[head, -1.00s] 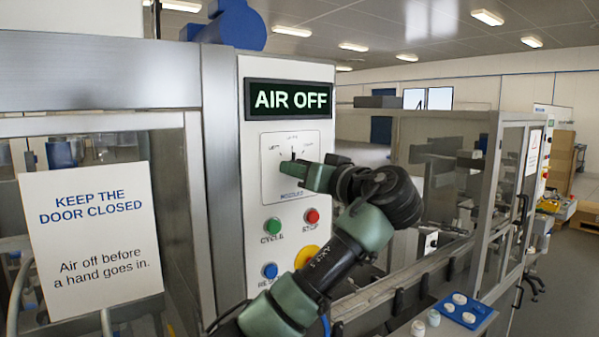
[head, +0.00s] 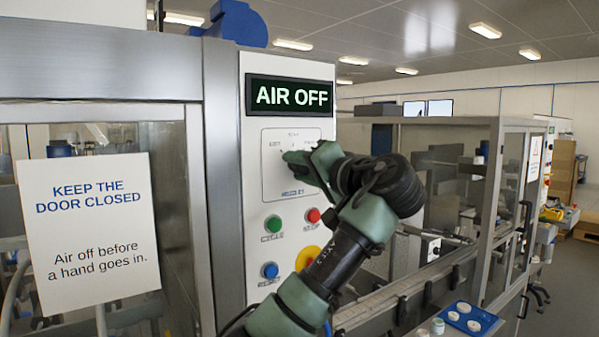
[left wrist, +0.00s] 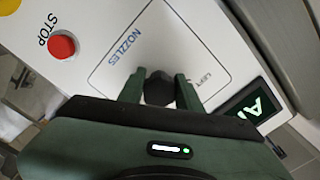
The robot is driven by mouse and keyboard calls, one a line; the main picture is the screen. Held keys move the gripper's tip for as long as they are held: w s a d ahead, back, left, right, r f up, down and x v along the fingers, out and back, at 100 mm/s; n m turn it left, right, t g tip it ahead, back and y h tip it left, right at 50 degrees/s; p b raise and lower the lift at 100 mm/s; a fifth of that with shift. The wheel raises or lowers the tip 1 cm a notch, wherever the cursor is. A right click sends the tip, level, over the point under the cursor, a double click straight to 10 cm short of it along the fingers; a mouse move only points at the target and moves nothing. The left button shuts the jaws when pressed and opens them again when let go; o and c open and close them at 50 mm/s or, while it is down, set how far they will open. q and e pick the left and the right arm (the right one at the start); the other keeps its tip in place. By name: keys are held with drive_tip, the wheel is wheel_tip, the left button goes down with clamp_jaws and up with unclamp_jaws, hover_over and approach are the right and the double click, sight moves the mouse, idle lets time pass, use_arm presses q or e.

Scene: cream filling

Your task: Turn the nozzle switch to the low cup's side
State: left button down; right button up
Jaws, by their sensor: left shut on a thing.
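The nozzle switch is a dark knob on a white plate marked NOZZLES (head: 292,193), set in the control panel below the AIR OFF display (head: 291,97). My left gripper (head: 290,158) is at the switch and mostly hides it in the head view. In the left wrist view the dark knob (left wrist: 158,88) sits between the two green fingers of my left gripper (left wrist: 160,88), which is shut on it. Small position labels ring the switch; the one at its left appears to read LEFT. The exact pointer direction is hard to see.
Below the switch are a green button (head: 273,224), a red STOP button (head: 313,215), a blue button (head: 270,270) and a yellow round part (head: 307,258) partly behind my arm. A door sign (head: 90,232) hangs at left. A blue tray (head: 467,318) with white pieces lies lower right.

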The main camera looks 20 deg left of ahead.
use_arm(q)
drive_tip(key=shift+m, duration=0.6)
drive_tip(key=c, duration=1)
unclamp_jaws()
drive_tip(key=shift+o, duration=0.2)
drive_tip(key=shift+d, duration=0.1)
drive_tip(key=shift+s+d+f+b, duration=0.1)
drive_tip(key=shift+s+d+b, duration=0.2)
drive_tip(key=shift+b, duration=0.2)
drive_tip(key=b+v, duration=0.3)
drive_tip(key=v, duration=0.4)
